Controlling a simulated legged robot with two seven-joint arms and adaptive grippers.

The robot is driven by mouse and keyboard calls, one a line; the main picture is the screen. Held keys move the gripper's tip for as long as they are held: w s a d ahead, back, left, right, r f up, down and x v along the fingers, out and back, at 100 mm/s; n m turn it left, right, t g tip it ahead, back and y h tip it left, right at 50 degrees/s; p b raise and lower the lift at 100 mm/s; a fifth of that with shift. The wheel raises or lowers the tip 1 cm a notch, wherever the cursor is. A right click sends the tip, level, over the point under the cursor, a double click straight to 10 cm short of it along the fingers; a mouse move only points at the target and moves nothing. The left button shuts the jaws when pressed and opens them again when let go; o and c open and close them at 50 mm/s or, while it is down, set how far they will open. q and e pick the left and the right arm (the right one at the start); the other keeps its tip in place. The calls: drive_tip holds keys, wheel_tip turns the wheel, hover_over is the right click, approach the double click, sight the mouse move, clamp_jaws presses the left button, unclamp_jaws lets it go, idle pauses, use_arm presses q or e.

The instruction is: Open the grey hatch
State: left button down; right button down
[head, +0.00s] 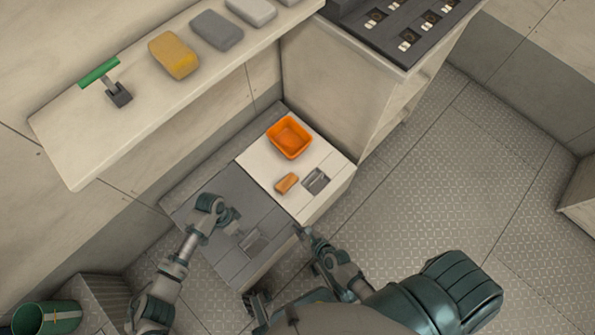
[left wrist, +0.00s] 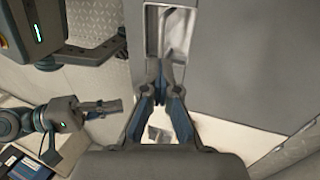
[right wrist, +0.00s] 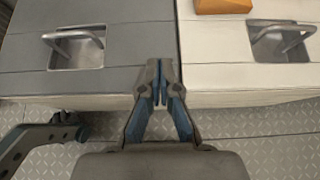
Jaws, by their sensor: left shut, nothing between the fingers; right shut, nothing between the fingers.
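The grey hatch (head: 190,204) is a flat lid that looks closed, on a low bench. Its recessed metal handle (head: 252,243) is near the front edge; it also shows in the right wrist view (right wrist: 75,46) and at the top of the left wrist view (left wrist: 172,32). My left gripper (head: 236,224) is shut and empty above the grey hatch, close to the handle but not gripping it. My right gripper (head: 302,233) is shut and empty in front of the bench, near the seam between the grey and white lids; its closed tips show in the right wrist view (right wrist: 158,70).
A white hatch (head: 262,168) adjoins the grey one, with its own recessed handle (head: 316,181), an orange bin (head: 289,138) and an orange block (head: 287,183) on it. A shelf (head: 75,150) overhangs at upper left. A green bucket (head: 47,317) stands lower left. Floor at right is clear.

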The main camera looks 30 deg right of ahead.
use_arm(q)
drive_tip(key=c, duration=1.9)
unclamp_jaws()
drive_tip(key=o, duration=0.7)
drive_tip(key=shift+c, duration=0.2)
